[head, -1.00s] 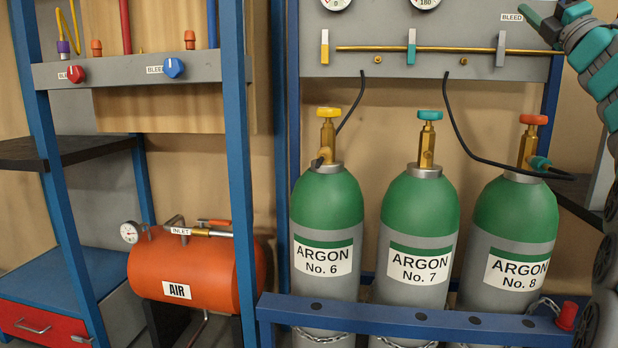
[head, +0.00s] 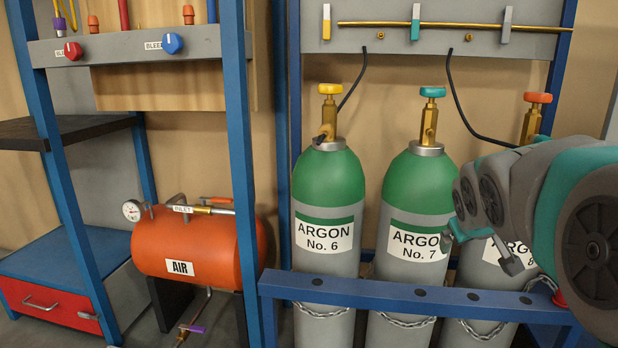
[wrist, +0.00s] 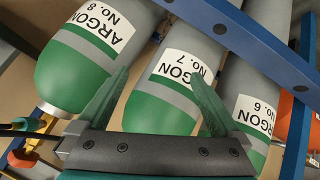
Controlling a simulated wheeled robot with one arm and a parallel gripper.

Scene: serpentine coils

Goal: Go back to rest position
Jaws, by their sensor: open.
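My gripper (head: 478,250) is at the right of the head view, in front of the ARGON No. 7 cylinder (head: 410,269) and the ARGON No. 8 cylinder (head: 482,277). In the wrist view its two green fingers (wrist: 160,80) are spread apart with nothing between them. The No. 7 cylinder (wrist: 160,112) shows behind the gap. My arm hides much of the No. 8 cylinder in the head view.
The ARGON No. 6 cylinder (head: 328,265) stands left of No. 7. A blue rail (head: 390,292) with chains runs in front of the cylinders. An orange air tank (head: 190,245) and a blue rack post (head: 238,150) are at left.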

